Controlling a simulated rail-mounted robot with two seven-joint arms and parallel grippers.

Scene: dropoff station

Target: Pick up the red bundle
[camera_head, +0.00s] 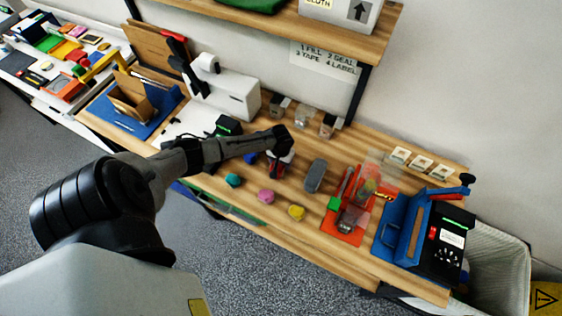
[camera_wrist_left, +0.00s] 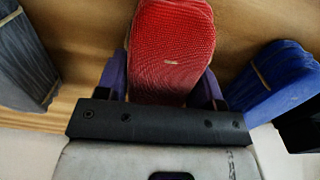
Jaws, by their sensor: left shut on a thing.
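The red bundle (camera_wrist_left: 172,45) is a fabric-textured block with a small pale band, in the middle of the left wrist view. My left gripper (camera_wrist_left: 164,88) has one finger on each side of it and is shut on it. In the head view my left gripper (camera_head: 277,166) is over the middle of the wooden bench (camera_head: 240,187). Only a little of the red bundle shows there, under the gripper. I cannot tell whether the bundle touches the bench. My right gripper is not in view.
A blue bundle (camera_wrist_left: 275,80) and a grey bundle (camera_wrist_left: 24,58) stand on either side of the red one, apart from it. Teal (camera_head: 233,180), pink (camera_head: 266,196) and yellow (camera_head: 297,212) items lie nearer the front edge. A red mat (camera_head: 335,233) with tools lies to the right.

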